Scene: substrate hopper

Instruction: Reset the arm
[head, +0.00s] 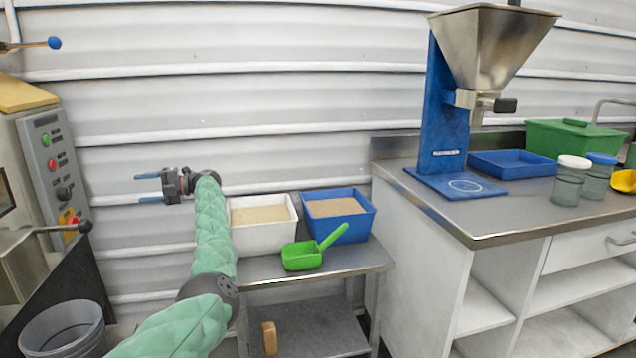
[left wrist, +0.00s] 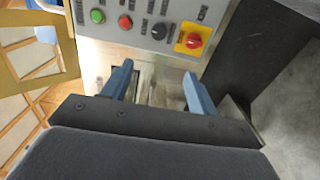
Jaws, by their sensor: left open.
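My left arm, in a green padded sleeve, reaches up from the bottom of the head view. Its left gripper (head: 148,188) is held in the air in front of the corrugated wall, left of the white bin, and points left. The left wrist view also shows the gripper (left wrist: 158,85), its two blue fingers apart with nothing between them. Beyond the fingers is a machine's control panel (left wrist: 140,20). My right gripper is in neither view.
A low metal table holds a white bin (head: 236,240), a blue bin (head: 358,229) and a green scoop (head: 302,256). A counter (head: 500,212) with a steel hopper (head: 488,45) stands at right. The control machine (head: 45,150) and a grey bucket (head: 62,325) are at left.

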